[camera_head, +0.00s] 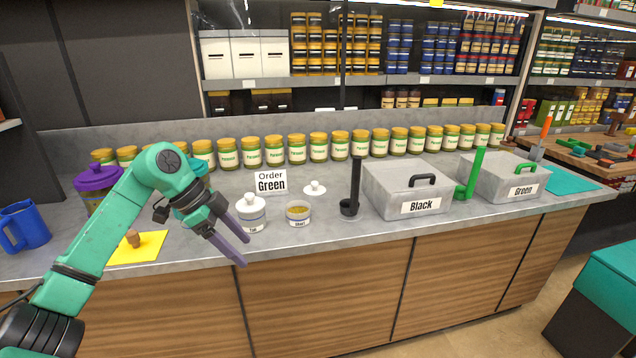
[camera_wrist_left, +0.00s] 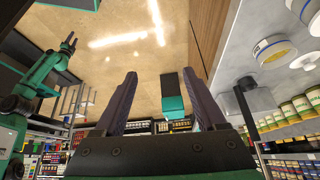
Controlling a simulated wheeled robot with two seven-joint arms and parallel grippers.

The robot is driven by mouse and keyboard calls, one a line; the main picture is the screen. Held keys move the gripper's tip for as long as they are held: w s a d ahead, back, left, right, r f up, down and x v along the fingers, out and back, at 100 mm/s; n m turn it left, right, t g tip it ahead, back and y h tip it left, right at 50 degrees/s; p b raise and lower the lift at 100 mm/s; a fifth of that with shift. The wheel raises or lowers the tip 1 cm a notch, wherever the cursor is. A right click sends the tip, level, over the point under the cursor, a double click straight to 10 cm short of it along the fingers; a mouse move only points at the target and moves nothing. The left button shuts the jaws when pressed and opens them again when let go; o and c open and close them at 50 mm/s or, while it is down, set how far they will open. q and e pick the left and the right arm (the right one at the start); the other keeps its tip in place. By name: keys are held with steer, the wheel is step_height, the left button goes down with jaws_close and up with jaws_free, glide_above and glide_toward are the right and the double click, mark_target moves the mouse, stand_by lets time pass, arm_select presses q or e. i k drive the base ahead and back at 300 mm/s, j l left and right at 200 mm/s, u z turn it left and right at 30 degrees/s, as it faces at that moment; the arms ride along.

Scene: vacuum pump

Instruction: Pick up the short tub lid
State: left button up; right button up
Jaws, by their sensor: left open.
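The short tub lid (camera_head: 315,188) is white with a round knob and lies on the grey counter, behind and right of the open short tub (camera_head: 298,214). In the left wrist view the lid (camera_wrist_left: 306,61) is at the right edge, near the short tub (camera_wrist_left: 272,50). My left gripper (camera_head: 245,251) is open and empty in front of the counter edge, left of the lid and apart from it. Its two fingers also show in the left wrist view (camera_wrist_left: 159,73). My right gripper (camera_wrist_left: 69,42) appears small at the left of that view.
The lidded tall tub (camera_head: 251,216) stands left of the short tub, close to my left gripper. A black scoop (camera_head: 354,185) stands to the right, before the Black box (camera_head: 385,182). An order sign (camera_head: 271,182) and a row of jars (camera_head: 297,150) stand behind.

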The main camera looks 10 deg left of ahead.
mark_target(314, 189)
steer(key=i, duration=1.7)
